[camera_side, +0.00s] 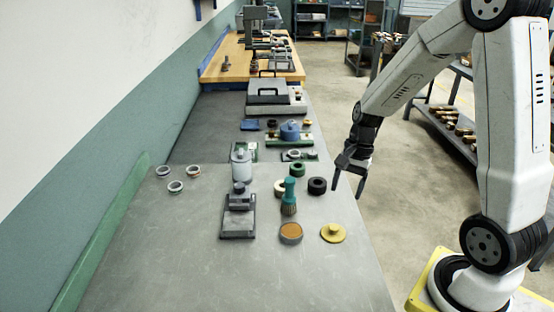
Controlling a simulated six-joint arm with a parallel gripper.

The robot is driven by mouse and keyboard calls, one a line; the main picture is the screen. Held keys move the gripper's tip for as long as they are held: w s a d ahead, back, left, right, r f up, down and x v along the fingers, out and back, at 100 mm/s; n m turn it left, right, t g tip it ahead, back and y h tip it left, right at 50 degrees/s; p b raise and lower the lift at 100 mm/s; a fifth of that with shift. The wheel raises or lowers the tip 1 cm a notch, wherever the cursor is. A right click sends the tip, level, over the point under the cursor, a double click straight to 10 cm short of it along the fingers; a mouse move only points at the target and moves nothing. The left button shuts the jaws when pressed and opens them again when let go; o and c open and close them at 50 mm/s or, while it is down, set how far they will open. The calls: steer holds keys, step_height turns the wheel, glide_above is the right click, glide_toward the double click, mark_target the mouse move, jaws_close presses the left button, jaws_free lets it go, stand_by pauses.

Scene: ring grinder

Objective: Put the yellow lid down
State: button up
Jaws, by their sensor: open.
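The yellow lid (333,233) lies flat on the grey table near its right edge, with its round knob facing up. My gripper (348,190) is open and empty. Its fingers point down, above and slightly right of the lid in the picture, clear of it. A round dish with orange-brown contents (291,232) stands just left of the lid, uncovered.
A teal-handled brush (289,196) stands behind the dish, with black (317,186), green and cream rings around it. A grey device (239,215) and a white jar (241,165) stand further left. Several metal rings (176,186) lie far left. The front table is clear.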

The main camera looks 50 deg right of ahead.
steer(key=s+a+n+t+h, duration=0.2)
steer(key=a+n, duration=0.8)
steer(key=n, duration=0.5)
steer(key=shift+s+a+r+t+h, duration=0.2)
steer(key=shift+s+t+h, duration=0.2)
steer(key=shift+h, duration=0.2)
